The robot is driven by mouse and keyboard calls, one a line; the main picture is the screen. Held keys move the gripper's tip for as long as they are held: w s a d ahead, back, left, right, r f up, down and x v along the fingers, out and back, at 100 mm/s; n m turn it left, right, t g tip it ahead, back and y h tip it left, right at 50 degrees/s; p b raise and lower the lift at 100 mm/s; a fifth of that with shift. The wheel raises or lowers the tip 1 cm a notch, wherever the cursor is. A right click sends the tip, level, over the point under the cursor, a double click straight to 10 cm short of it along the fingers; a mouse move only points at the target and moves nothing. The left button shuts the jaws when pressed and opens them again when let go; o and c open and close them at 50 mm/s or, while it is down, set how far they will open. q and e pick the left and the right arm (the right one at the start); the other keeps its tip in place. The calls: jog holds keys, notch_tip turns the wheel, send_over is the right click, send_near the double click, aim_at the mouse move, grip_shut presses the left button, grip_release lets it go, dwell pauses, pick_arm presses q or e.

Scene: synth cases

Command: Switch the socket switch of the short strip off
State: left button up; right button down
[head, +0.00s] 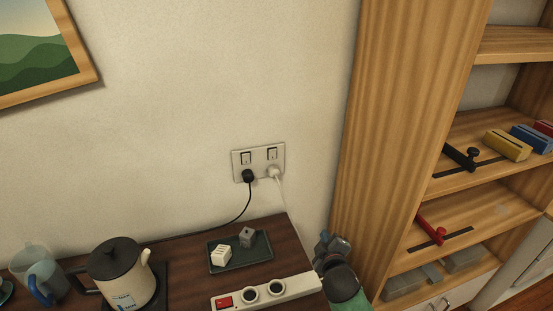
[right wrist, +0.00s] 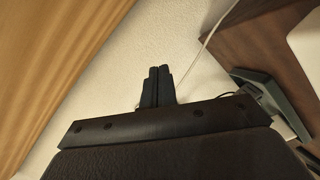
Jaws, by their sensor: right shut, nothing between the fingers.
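A short white power strip (head: 290,290) lies at the front of the dark table, with a red rocker switch (head: 224,302) at its left end and round sockets. A double wall socket plate (head: 236,158) has a left switch (head: 246,158) and a right switch (head: 272,154). A black plug (head: 248,176) sits below the left switch and a white plug (head: 274,173) below the right one. A white cord (head: 283,198) runs down from the white plug towards the strip. My right gripper (head: 323,242) is shut and empty, right of the strip and below the plate; its fingers (right wrist: 157,86) show together. My left gripper is out of view.
A dark tray (head: 231,266) with two small blocks lies behind the strip. A cream kettle (head: 128,279) and a blue-handled jug (head: 36,272) stand at left. A wooden shelf unit (head: 385,140) rises close on the right. The wall before the plate is clear.

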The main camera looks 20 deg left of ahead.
jog(key=w+a+r+n+t+y, duration=0.2)
jog(key=a+r+n+y, duration=0.4)
jog(key=a+r+n, duration=0.45)
jog(key=m+p, duration=0.1)
jog(key=p, duration=0.2)
send_near(273, 152)
jog(key=p+x, duration=0.4)
jog(key=x, duration=0.2)
jog(key=shift+w+a, duration=0.15)
jog(key=shift+w, duration=0.25)
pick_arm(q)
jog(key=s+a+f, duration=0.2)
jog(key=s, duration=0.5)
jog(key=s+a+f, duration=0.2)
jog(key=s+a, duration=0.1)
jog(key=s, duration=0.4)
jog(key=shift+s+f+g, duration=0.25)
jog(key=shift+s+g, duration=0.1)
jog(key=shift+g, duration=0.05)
